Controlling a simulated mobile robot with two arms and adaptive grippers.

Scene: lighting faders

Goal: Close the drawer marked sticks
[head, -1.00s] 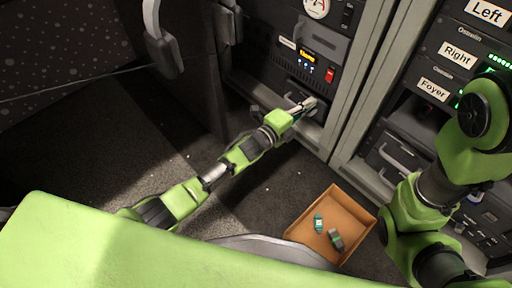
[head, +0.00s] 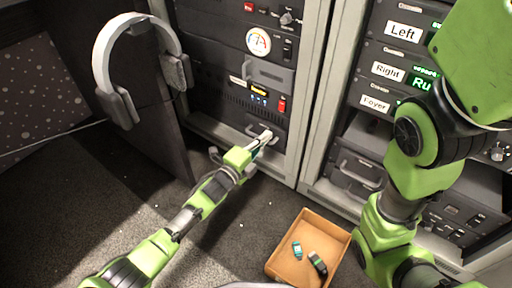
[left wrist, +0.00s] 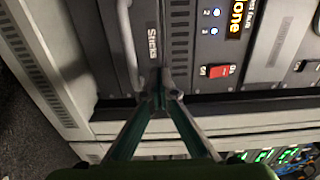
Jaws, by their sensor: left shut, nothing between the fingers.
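The drawer marked Sticks (left wrist: 115,75) shows in the left wrist view as a dark front with a light bar handle (left wrist: 128,45) and a white label (left wrist: 152,40). It looks flush or nearly flush with the unit around it. In the head view its handle (head: 250,131) is low in the left rack, partly hidden by my left gripper (head: 264,138). My left gripper is shut and empty. Its fingertips (left wrist: 163,92) are at the drawer front, below the label in the wrist view; I cannot tell whether they touch. My right gripper is out of view.
A unit with a lit orange display (head: 260,88) and a red switch (head: 282,104) sits above the drawer. Grey headphones (head: 138,60) hang at the left. An orange-brown tray (head: 283,262) with two small items lies on the floor. My right arm crosses the right side.

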